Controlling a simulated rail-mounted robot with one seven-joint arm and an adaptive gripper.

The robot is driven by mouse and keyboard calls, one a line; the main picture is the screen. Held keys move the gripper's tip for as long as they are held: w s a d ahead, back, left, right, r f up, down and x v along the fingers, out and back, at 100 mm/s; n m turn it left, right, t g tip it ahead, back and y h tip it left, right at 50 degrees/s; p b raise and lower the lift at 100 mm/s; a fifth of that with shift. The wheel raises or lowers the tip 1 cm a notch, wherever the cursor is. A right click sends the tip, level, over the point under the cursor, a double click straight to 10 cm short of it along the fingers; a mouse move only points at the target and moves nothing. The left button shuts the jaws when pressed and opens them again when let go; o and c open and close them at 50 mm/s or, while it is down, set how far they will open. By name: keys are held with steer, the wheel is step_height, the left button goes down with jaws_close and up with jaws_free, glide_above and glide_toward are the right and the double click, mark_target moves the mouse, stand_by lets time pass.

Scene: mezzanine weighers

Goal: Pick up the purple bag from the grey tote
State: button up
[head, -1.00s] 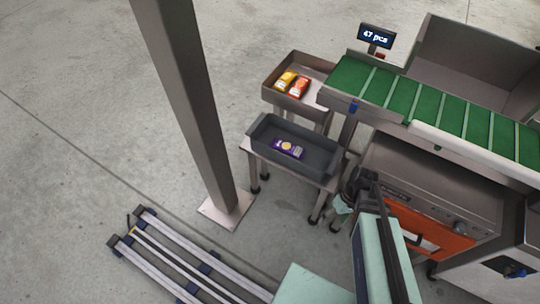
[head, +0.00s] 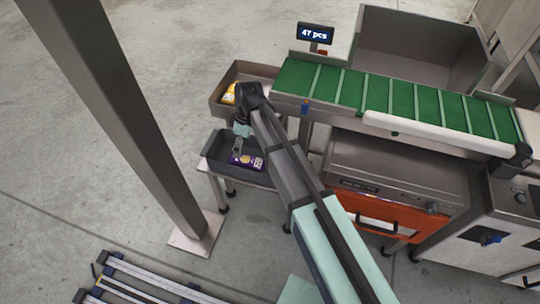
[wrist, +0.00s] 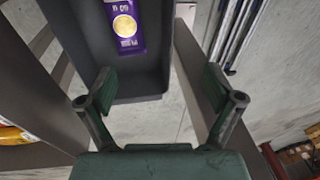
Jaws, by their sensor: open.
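The purple bag (head: 247,161) lies in the grey tote (head: 213,147), which stands on a small stand. In the wrist view the purple bag (wrist: 125,27), with a yellow round mark, lies on the floor of the grey tote (wrist: 152,84) at the top of the picture. My gripper (head: 238,147) is over the tote, close to the bag in the head view. In the wrist view my gripper (wrist: 160,88) is open and empty, its two fingers apart, with the bag beyond the fingertips and not between them.
A metal tray (head: 222,98) with a yellow bag (head: 229,93) stands behind the tote, partly hidden by my arm. A green conveyor (head: 350,91) with a display (head: 315,34) is at the right. A grey post (head: 135,110) stands at the left.

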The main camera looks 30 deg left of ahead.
mark_target(252, 160)
steer(key=w+d+r+t+h, duration=0.1)
steer(key=w+r+t, duration=0.1)
steer(key=w, duration=0.2)
steer(key=f, duration=1.1)
steer(key=shift+w+d+f, duration=0.1)
steer(key=shift+w+f, duration=0.15)
steer(key=shift+f, duration=0.15)
steer(key=shift+s+f, duration=0.15)
steer(key=shift+f, duration=2.45)
steer(key=c, duration=1.2)
